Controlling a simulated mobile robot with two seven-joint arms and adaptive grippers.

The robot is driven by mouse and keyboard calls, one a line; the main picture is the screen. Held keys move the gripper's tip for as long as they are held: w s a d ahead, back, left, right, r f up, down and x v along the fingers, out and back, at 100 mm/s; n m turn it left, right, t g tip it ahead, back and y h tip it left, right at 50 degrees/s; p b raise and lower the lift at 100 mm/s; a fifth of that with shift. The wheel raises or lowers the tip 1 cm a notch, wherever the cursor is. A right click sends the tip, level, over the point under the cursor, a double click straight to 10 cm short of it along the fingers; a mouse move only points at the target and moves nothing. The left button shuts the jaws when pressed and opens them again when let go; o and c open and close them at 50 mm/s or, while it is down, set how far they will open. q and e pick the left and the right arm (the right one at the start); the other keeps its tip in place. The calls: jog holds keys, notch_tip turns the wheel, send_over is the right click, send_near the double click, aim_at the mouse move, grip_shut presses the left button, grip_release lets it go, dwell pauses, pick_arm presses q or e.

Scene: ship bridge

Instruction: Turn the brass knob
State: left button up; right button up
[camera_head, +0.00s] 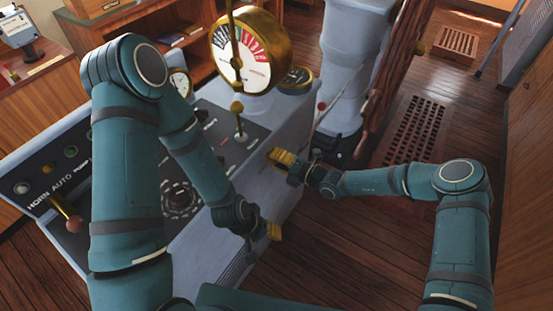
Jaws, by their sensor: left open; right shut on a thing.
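My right gripper (281,158) reaches in from the right to the upper right side of the grey console (285,112). Its yellow fingers are shut on the brass knob at the console's side. The fingers hide most of the knob, and its turn angle cannot be made out. My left gripper (273,232) is lower, beside the console's right side. It is open and appears empty, apart from the knob.
A brass engine telegraph dial (243,58) stands on the console, with a small lever (239,125) before it. A grey pedestal (350,60) and wooden wheel (392,75) stand behind.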

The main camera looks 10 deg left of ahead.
jog(key=shift+w+r+m, duration=0.1)
jog(key=shift+r+m, duration=0.05)
jog(key=shift+m, duration=0.75)
jog(key=o, duration=1.2)
jog(key=shift+o, duration=0.2)
jog(key=v, duration=1.2)
